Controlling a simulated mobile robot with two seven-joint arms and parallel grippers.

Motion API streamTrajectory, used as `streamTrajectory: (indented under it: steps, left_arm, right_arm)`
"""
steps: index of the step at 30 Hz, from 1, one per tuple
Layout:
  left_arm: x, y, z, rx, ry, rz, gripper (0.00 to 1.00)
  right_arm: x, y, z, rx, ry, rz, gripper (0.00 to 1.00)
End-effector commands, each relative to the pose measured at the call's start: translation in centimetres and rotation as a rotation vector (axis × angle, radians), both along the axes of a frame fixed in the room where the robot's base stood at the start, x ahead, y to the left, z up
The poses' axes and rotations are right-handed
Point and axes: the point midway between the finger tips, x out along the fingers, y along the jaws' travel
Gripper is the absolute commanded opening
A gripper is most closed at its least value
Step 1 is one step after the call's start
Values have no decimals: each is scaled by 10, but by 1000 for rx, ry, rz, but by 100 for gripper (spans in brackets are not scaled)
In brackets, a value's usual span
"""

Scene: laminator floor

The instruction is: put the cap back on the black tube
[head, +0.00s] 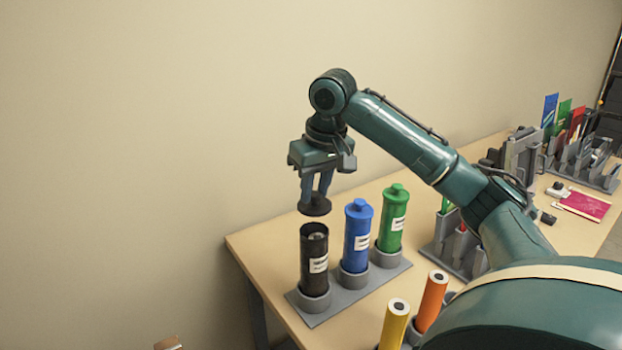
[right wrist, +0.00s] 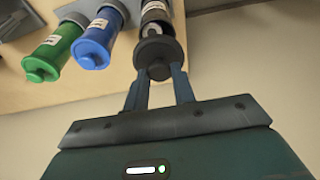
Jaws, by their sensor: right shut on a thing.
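The black tube (head: 314,262) stands upright in the left holder of a grey rack on the table, its top open. Something pale shows inside its mouth. In the right wrist view the tube (right wrist: 155,14) is just beyond the cap. My right gripper (head: 316,198) is shut on the black cap (head: 314,208), a round disc with a knob, and holds it above the tube's mouth with a visible gap. The cap also shows between the fingertips in the right wrist view (right wrist: 158,60). My left gripper is not in view.
A blue tube (head: 357,240) and a green tube (head: 391,222), both capped, stand beside the black tube in the same rack (head: 350,299). Yellow (head: 393,325) and orange (head: 431,303) rolls stand in front. Grey organisers (head: 457,244) are on the right.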

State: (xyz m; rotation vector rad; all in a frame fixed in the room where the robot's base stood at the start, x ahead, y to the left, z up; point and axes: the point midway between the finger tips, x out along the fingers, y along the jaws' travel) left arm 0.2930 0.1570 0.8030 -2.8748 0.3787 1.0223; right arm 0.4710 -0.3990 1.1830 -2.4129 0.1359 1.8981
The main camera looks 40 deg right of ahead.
Motion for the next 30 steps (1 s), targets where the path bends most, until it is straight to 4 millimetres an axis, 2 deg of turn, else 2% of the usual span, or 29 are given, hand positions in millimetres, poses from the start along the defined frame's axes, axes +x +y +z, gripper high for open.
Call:
streamTrajectory:
  steps: [12, 19, 30]
  left_arm:
    - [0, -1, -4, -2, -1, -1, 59]
    - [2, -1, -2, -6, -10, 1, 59]
    - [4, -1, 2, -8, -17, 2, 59]
  right_arm:
    - [0, 0, -41, 0, 1, 0, 4]
    - [0, 0, -49, 0, 0, 0, 4]
    - [0, 0, -50, 0, -1, 0, 4]
